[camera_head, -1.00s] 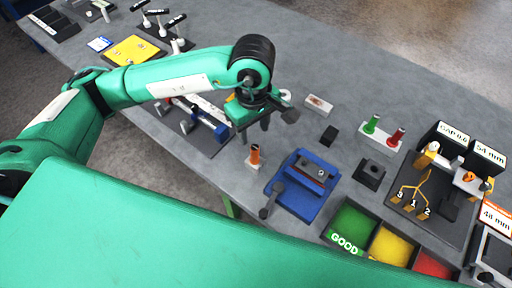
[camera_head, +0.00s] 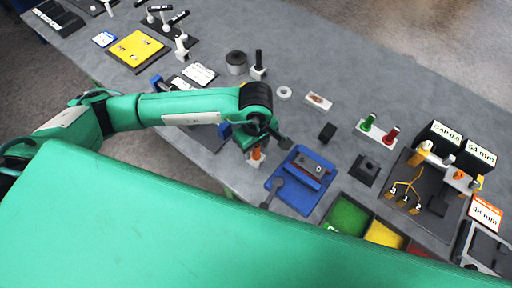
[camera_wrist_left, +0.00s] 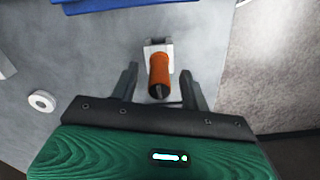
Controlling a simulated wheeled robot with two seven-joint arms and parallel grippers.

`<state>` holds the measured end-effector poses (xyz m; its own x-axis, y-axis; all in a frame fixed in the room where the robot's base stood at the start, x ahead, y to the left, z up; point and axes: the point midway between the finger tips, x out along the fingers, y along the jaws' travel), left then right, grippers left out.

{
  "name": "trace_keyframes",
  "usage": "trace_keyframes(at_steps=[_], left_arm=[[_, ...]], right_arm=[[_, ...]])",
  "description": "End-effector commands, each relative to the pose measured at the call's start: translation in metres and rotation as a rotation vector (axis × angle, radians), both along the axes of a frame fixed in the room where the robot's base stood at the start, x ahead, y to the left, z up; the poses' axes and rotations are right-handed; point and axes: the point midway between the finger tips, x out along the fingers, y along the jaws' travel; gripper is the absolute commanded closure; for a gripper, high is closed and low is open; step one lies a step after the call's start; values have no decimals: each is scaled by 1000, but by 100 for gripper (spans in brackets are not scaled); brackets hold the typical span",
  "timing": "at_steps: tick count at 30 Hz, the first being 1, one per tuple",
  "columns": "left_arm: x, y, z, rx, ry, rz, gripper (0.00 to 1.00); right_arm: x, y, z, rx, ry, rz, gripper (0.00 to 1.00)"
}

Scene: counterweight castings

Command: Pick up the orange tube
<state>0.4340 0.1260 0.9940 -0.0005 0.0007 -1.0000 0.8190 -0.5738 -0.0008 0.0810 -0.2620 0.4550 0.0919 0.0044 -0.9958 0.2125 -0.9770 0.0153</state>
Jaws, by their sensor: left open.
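The orange tube (camera_wrist_left: 159,72) stands on a small pale holder (camera_wrist_left: 157,46) on the grey table. In the left wrist view it lies between the two spread fingers of my left gripper (camera_wrist_left: 160,84), with a gap on the left and a smaller one on the right. In the head view the tube's orange body (camera_head: 256,154) shows just below my left gripper (camera_head: 259,144), partly hidden by it. My left gripper is open and holds nothing. My right gripper is not in view.
A blue fixture (camera_head: 301,180) with a dark lever stands close to the right of the tube. Green (camera_head: 347,216) and yellow (camera_head: 385,235) bins lie further right. Black blocks and a green-and-red peg stand (camera_head: 376,133) are behind. The table's front edge is close.

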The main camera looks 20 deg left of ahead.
Motion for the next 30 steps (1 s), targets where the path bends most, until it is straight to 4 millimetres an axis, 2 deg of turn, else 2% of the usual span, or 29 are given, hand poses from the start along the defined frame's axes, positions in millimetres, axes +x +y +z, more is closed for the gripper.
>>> trace_keyframes(at_steps=[3,10,23,26,30], left_arm=[[0,0,0,-1,-1,0,53],[0,0,0,-1,-1,0,97],[1,-1,7,-2,-3,1,98],[2,-1,16,-3,-4,1,98],[2,-1,41,-4,-7,0,98]], right_arm=[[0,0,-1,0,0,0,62],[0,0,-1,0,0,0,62],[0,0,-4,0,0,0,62],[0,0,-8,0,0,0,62],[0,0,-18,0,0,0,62]])
